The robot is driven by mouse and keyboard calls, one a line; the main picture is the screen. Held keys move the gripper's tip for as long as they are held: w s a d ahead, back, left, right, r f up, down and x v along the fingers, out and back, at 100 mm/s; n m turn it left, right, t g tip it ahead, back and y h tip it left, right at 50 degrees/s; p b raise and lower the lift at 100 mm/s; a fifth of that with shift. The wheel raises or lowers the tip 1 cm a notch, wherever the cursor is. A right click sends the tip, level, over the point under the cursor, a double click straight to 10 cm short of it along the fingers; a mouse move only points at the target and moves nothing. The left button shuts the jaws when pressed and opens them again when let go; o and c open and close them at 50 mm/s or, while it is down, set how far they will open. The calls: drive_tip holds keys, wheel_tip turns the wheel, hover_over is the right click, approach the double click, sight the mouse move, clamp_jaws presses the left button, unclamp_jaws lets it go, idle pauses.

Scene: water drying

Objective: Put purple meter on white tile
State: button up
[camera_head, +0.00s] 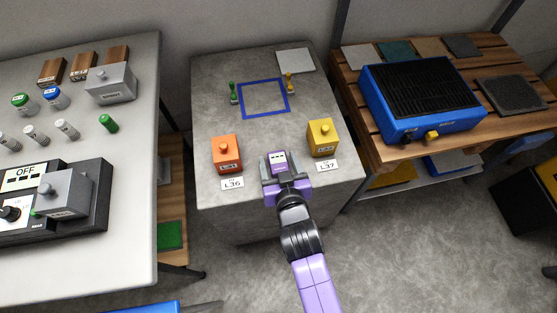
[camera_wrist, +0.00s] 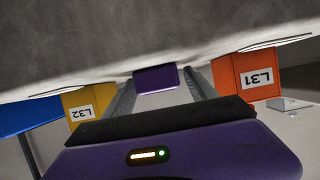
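The purple meter (camera_head: 279,166) is a small block with a white marked panel, between the orange and yellow boxes at the front of the grey table. It also shows as a plain purple block in the wrist view (camera_wrist: 156,79). My gripper (camera_head: 282,172) reaches it from the front, one finger along each side. Whether the fingers press on it or leave a narrow gap is not clear, nor whether it rests on the table. The white tile (camera_head: 295,60) lies flat and bare at the table's back right corner, well behind the meter.
The orange box (camera_head: 227,153) and yellow box (camera_head: 323,138) stand close on either side. A blue machine (camera_head: 420,97) stands on the wooden bench.

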idle(0.3)
drive_tip(key=p+v, duration=0.1)
drive_tip(key=v, duration=0.6)
drive_tip(key=shift+s+r, duration=0.1)
drive_tip(key=shift+s, duration=0.1)
drive_tip(key=shift+s+d, duration=0.1)
drive_tip(key=shift+s, duration=0.05)
drive_tip(key=s+d+r+m+h, duration=0.1)
drive_tip(key=s+d+r, duration=0.1)
drive_tip(key=s+d, duration=0.3)
drive_tip(key=s+d+r+m+t+h, duration=0.1)
drive_tip(key=s+d+r, duration=0.2)
drive_tip(key=s+d, duration=0.2)
drive_tip(key=s+d+r+m+h, duration=0.1)
drive_tip(key=s+d, duration=0.4)
drive_tip(key=s, duration=0.5)
drive_tip(key=shift+r, duration=0.85)
drive_tip(key=shift+o, duration=0.8)
drive_tip(key=s+d+r, duration=0.5)
drive_tip(key=r, duration=0.1)
drive_tip(key=shift+s+d+r+t+h, duration=0.2)
drive_tip(key=shift+d+r+t+h, duration=0.1)
drive_tip(key=shift+r+t+h, duration=0.1)
drive_tip(key=o, duration=0.3)
drive_tip(key=shift+s+d+r, duration=0.1)
drive_tip(key=shift+r, duration=0.15)
